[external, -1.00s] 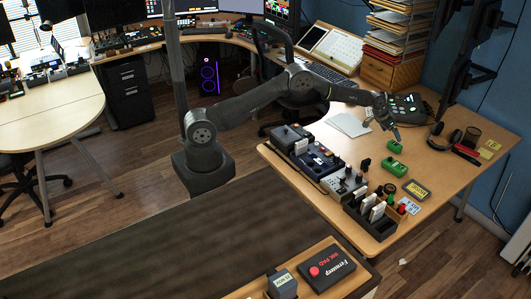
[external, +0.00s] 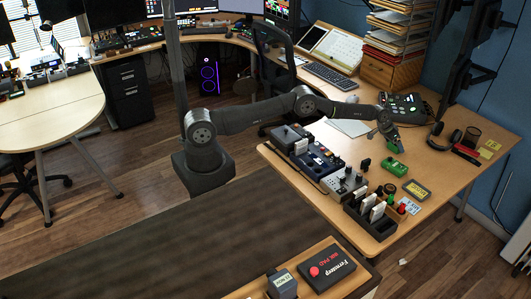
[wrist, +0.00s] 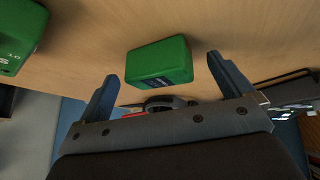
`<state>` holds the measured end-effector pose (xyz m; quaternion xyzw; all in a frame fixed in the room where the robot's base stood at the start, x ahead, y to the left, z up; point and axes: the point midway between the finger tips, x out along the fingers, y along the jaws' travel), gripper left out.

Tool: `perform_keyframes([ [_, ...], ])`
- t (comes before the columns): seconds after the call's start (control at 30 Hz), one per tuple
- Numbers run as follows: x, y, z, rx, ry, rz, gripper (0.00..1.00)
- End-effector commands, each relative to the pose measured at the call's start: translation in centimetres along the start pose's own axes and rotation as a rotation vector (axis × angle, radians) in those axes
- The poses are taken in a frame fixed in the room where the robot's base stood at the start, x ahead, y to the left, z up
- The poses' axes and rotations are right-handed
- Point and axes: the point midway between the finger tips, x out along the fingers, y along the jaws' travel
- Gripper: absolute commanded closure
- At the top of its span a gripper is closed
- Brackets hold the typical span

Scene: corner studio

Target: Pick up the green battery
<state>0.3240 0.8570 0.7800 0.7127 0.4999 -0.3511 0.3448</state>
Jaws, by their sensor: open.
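The green battery, a small green block (wrist: 160,60) with a dark label on its near side, rests on the wooden table in the wrist view. It lies ahead of and between the two fingers of my gripper (wrist: 162,72). The fingers are spread apart with nothing held between them, and I see no contact with the block. In the external view my gripper (external: 391,143) is low over the table and mostly hides the block. A second, larger green box (wrist: 18,38) with pale lettering sits left of it in the wrist view; it also shows in the external view (external: 394,168).
A small dark upright object (external: 366,163) stands left of the green box. A yellow-and-dark box (external: 416,190) lies in front. White paper (external: 349,127) lies behind left.

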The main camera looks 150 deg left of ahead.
Motion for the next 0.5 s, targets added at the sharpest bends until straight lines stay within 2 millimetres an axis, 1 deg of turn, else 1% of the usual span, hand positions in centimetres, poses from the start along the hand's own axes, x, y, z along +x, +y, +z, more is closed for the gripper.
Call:
perform_keyframes([
  [0.27, 0.10, 0.02, -0.02, 0.000, 0.001, 0.000, 0.03],
  [0.37, 0.10, 0.02, -0.02, 0.000, 0.001, 0.000, 0.21],
  [0.5, 0.10, 0.01, -0.02, 0.000, 0.001, 0.000, 0.48],
])
